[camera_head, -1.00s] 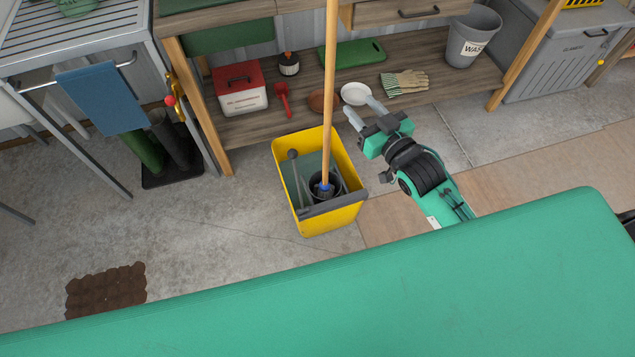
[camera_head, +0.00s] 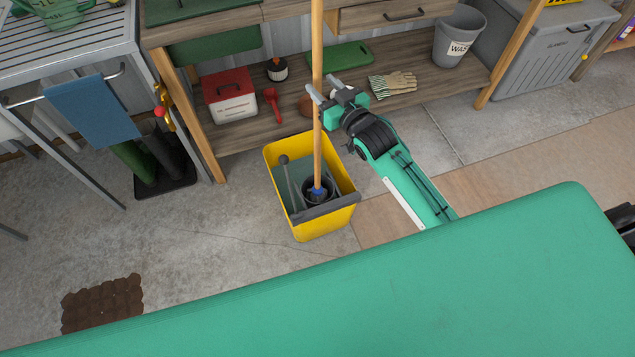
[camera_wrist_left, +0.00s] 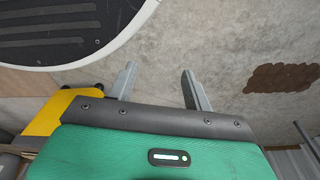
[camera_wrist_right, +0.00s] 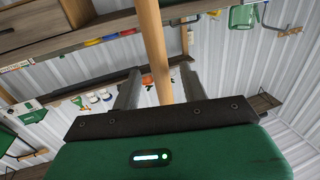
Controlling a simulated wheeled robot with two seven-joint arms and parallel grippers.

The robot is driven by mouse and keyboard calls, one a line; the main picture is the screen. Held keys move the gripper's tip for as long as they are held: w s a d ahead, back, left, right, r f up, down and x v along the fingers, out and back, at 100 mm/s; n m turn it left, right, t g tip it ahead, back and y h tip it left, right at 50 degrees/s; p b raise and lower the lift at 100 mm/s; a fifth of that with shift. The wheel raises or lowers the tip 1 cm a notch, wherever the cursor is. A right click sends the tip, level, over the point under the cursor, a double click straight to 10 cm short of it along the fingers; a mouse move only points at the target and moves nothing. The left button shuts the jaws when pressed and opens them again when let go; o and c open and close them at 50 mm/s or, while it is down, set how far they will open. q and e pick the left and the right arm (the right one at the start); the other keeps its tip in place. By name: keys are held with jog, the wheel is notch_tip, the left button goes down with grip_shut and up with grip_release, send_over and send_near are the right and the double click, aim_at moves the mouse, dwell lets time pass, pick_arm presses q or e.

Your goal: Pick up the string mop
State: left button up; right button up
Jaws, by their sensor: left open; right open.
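The string mop's wooden handle (camera_head: 317,95) stands nearly upright out of a yellow bucket (camera_head: 338,222). Its blue lower end (camera_head: 318,194) sits in the dark wringer; its strings are hidden. My right gripper (camera_head: 318,92) is open at the handle above the bucket. In the right wrist view the handle (camera_wrist_right: 153,45) passes between the two open fingers (camera_wrist_right: 158,90), closer to the right finger. My left gripper (camera_wrist_left: 157,85) shows only in the left wrist view, open and empty above the concrete floor, with part of the yellow bucket (camera_wrist_left: 50,112) at the left.
Behind the bucket is a wooden workbench with a low shelf (camera_head: 240,132).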

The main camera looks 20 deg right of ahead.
aim_at(320, 84)
jog(key=shift+x, duration=1.2)
jog(key=shift+w+f, duration=0.2)
jog(key=shift+w, duration=0.1)
pick_arm(q)
jog(key=shift+s+a+f, duration=0.15)
jog(key=shift+s+f, duration=0.1)
jog(key=shift+f, duration=0.2)
pick_arm(e)
jog(key=c, duration=0.7)
grip_shut()
pick_arm(q)
jog(key=shift+s, duration=0.1)
pick_arm(e)
jog(key=shift+r, duration=0.1)
